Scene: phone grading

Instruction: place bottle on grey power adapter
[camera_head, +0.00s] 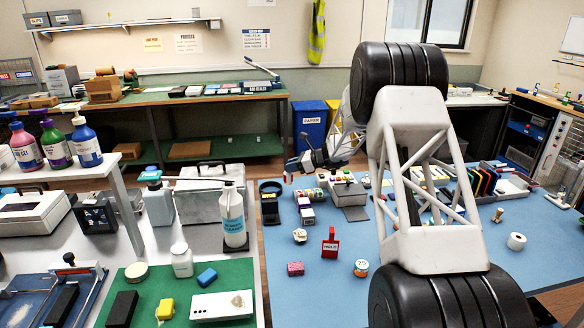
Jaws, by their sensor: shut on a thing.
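My gripper (291,168) is small and dark at the far end of my arm, above the back left of the blue work surface. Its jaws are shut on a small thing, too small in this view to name. Several bottles show: a white bottle with a blue label (233,222), a short white bottle (182,262), a grey-blue bottle (158,200) and pump bottles on the left shelf. I cannot tell which the task means. I cannot pick out the grey power adapter with certainty among the small items below my gripper.
My arm hides part of the right side. The front blue area is mostly clear.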

